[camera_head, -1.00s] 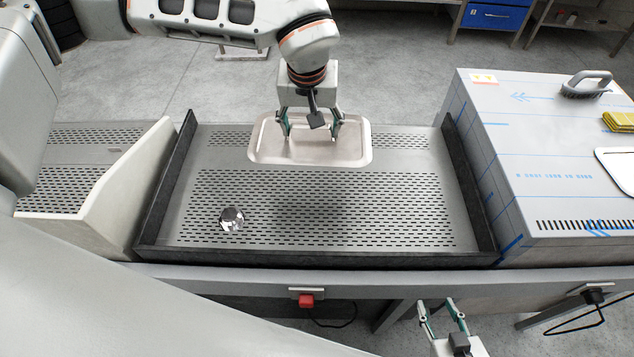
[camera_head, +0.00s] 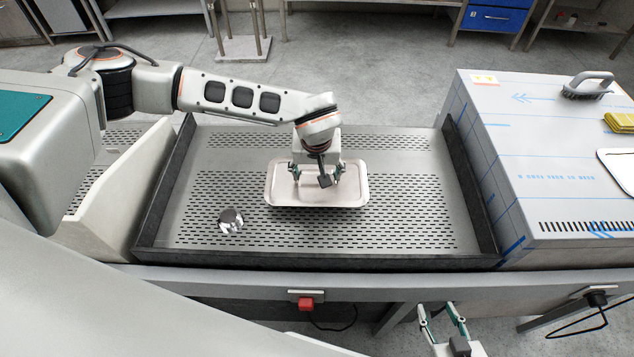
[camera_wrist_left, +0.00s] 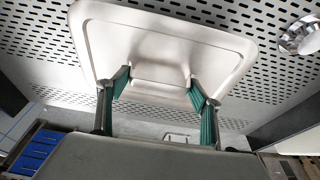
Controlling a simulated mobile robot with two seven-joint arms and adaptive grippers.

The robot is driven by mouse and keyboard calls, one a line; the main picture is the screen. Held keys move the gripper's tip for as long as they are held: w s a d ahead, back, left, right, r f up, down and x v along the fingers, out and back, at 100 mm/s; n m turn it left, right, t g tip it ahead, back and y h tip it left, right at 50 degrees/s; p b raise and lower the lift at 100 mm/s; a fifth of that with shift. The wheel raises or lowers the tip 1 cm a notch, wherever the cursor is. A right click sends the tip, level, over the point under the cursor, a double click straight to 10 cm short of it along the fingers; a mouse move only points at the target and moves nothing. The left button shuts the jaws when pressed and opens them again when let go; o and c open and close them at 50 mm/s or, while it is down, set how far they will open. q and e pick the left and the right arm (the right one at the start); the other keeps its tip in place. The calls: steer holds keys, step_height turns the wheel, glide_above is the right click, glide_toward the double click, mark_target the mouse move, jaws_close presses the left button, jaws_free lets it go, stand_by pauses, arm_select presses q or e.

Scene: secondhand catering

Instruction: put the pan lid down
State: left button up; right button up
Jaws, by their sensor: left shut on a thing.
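The pan lid (camera_head: 345,196) is a pale, shallow rectangular piece with rounded corners. It is over the middle of the perforated metal deck (camera_head: 400,222), about level. My left gripper (camera_head: 316,182) is above the lid and shut on its middle, where the left wrist view shows a raised grip. The lid also shows in the left wrist view (camera_wrist_left: 205,48), between the green-padded fingers. It is low, close to the deck; I cannot tell whether it touches. My right gripper (camera_head: 437,310) is open and empty at the bottom, in front of the counter edge.
A small shiny metal object (camera_head: 231,221) stands on the deck left of the lid. Dark raised walls (camera_head: 470,180) bound the deck at the sides. A steel worktop (camera_head: 530,140) at the right holds a brush (camera_head: 587,86) and a yellow sponge (camera_head: 622,122). The deck's right part is clear.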

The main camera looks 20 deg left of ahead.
mark_target(317, 182)
arm_select(q)
steer(key=shift+f, duration=2.15)
steer(key=shift+f, duration=0.15)
steer(key=o, duration=1.3)
